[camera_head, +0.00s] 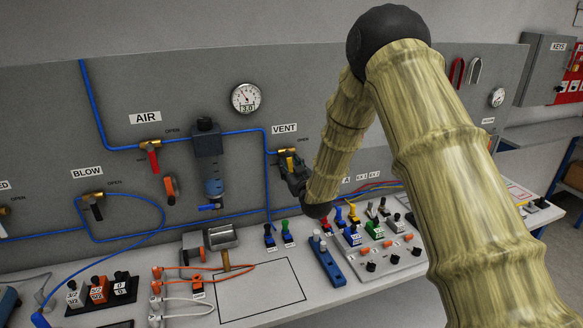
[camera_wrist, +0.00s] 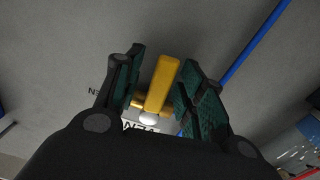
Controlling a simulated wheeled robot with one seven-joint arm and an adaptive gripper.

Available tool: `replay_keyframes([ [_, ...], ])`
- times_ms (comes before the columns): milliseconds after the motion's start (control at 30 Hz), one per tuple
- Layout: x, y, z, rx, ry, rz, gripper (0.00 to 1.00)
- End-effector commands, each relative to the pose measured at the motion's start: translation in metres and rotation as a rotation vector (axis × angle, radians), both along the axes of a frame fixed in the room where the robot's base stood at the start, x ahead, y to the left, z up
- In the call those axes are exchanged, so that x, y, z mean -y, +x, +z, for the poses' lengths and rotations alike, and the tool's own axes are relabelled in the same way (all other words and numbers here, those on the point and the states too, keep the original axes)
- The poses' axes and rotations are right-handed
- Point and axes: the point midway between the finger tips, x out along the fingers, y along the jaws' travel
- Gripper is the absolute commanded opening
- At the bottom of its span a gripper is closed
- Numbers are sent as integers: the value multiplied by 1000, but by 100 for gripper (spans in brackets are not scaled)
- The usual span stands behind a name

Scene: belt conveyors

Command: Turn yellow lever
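The yellow lever (camera_head: 290,162) sits on the brass valve under the VENT label (camera_head: 284,129) on the grey wall panel. In the head view it points down from the valve and is partly hidden by my gripper (camera_head: 296,176). In the wrist view the yellow lever (camera_wrist: 163,84) stands between the two fingers of my gripper (camera_wrist: 161,58). The fingers are open, one on each side of it. A gap shows on the left side; the right finger lies close to the lever, and I cannot tell whether it touches.
A red lever (camera_head: 153,161) under AIR and a black lever (camera_head: 96,207) under BLOW are on the same panel. Blue tubing (camera_head: 267,176) runs close to the left of the VENT valve. A pressure gauge (camera_head: 246,98) is above. The bench (camera_head: 262,294) below holds several switches and cables.

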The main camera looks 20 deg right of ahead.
Motion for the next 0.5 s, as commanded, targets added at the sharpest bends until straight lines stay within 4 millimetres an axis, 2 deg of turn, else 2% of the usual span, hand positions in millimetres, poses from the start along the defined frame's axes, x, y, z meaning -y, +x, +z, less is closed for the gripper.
replay_keyframes([
  [267, 0, -6, 0, 1, 0, 0, 39],
  [500, 2, -42, 0, -2, 1, 0, 39],
])
